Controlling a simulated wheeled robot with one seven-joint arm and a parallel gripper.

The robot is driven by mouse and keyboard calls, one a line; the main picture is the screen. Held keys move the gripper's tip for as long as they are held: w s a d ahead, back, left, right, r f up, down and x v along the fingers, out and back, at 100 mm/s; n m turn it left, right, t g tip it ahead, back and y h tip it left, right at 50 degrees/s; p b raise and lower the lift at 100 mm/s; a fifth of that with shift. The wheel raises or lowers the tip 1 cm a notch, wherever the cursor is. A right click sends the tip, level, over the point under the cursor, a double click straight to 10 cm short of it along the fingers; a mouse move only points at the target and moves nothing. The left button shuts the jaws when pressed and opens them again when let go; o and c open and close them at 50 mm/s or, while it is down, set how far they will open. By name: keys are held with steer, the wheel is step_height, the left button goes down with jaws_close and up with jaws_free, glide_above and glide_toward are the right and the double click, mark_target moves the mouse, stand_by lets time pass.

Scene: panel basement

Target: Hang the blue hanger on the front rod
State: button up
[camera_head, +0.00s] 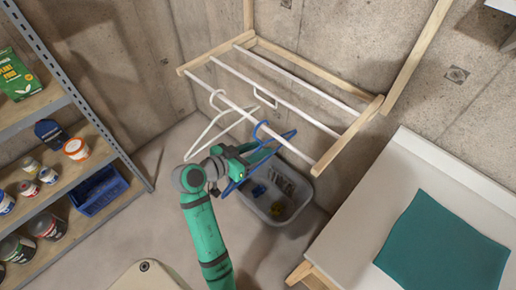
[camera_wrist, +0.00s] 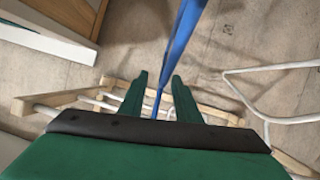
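The blue hanger (camera_head: 283,139) is at the front rod (camera_head: 289,145) of the wooden rack. Its hook (camera_head: 256,129) overlaps the rod in the head view; I cannot tell for sure whether the rod bears its weight. My gripper (camera_head: 245,153) is at the hanger, below and in front of the rod. In the wrist view the blue hanger (camera_wrist: 181,35) runs between the two green fingers (camera_wrist: 159,85). The fingers stand apart, with a gap visible on both sides of the thin blue bar. Part of the hanger is hidden behind my gripper.
A white hanger (camera_head: 216,119) hangs on the same rod to the left. The middle and back rods lie behind. A grey bin (camera_head: 298,205) stands below. Shelves (camera_head: 75,190) are at left, and a white table (camera_head: 410,165) with a teal cloth (camera_head: 443,243) at right.

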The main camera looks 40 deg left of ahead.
steer(key=v, duration=1.1)
steer(key=shift+w, duration=0.15)
